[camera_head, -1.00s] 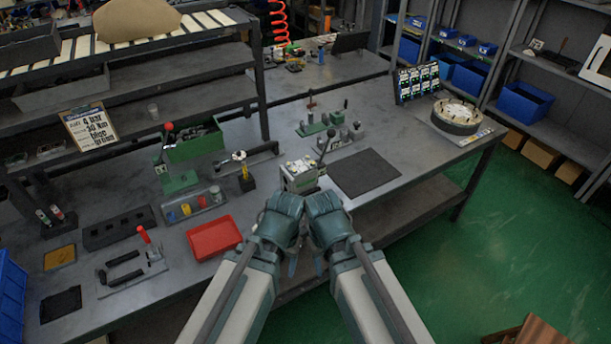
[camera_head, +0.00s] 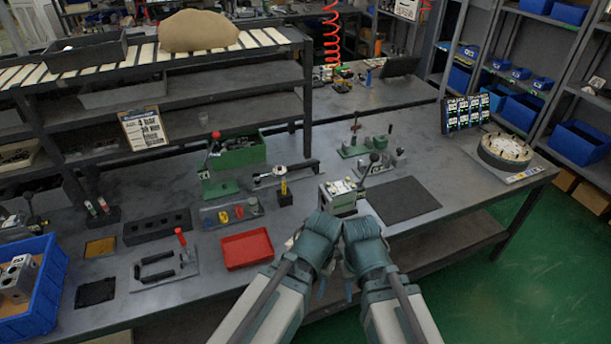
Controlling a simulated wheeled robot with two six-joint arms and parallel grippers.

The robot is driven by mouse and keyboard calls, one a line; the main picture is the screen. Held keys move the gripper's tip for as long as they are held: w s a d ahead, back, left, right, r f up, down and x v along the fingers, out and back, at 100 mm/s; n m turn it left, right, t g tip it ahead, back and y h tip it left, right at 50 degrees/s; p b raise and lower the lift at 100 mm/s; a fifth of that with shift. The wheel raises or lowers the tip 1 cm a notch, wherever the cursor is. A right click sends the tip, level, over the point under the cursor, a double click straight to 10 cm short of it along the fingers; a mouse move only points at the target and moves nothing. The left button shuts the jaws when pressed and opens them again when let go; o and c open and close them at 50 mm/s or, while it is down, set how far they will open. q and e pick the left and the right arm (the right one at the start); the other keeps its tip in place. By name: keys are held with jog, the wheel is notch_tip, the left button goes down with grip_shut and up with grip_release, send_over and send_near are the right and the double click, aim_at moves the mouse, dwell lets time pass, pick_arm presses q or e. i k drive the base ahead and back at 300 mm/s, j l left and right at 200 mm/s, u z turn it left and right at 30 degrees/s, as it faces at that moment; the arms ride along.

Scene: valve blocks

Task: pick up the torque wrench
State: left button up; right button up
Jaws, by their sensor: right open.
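A long dark bar-shaped tool (camera_head: 287,174), which looks like the torque wrench, lies on a low rest on the workbench (camera_head: 150,225), behind the valve block (camera_head: 342,195). I cannot be fully sure it is the wrench. My left gripper (camera_head: 322,287) and right gripper (camera_head: 348,286) hang close together at the bench's front edge, mostly hidden behind my own wrists. Both are well short of the tool and apart from it. The right one is open with nothing seen in it. The left one's fingers are too hidden to judge.
A red tray (camera_head: 247,249), a green box (camera_head: 238,152) and a clamp with a red handle (camera_head: 181,240) stand on the left of the bench. A blue crate (camera_head: 48,310) is at far left. A black mat (camera_head: 403,199) lies clear to the right.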

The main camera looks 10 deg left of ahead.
aim_at(257, 177)
jog(key=i+l, duration=1.25)
jog(key=i, duration=0.15)
jog(key=l+z, duration=0.05)
